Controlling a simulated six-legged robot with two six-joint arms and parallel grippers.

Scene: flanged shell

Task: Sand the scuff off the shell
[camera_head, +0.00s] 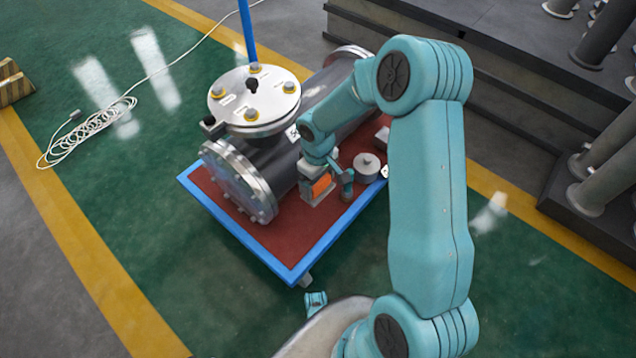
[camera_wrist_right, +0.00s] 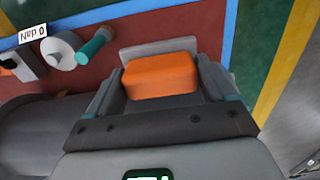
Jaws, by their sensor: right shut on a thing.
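The dark flanged shell (camera_head: 275,165) lies on its side on a red-topped cart, with a bolted round silver lid (camera_head: 253,100) on top and a bolted end flange (camera_head: 240,182) facing front. My right gripper (camera_head: 318,190) is low beside the shell's right side, shut on an orange block (camera_wrist_right: 160,75). A grey plate (camera_wrist_right: 160,47) shows at the block's far edge in the right wrist view. The shell's dark side (camera_wrist_right: 35,130) fills that view's lower left. I cannot see a scuff; the shell's right side is partly hidden by my right arm.
The cart's blue rim (camera_head: 325,245) borders the red top. A grey disc-shaped item (camera_head: 366,166) stands right of my gripper, with a teal cylinder (camera_wrist_right: 97,46) beside it. A coiled white cable (camera_head: 90,132) lies on the green floor. Dark steps (camera_head: 520,110) stand at right.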

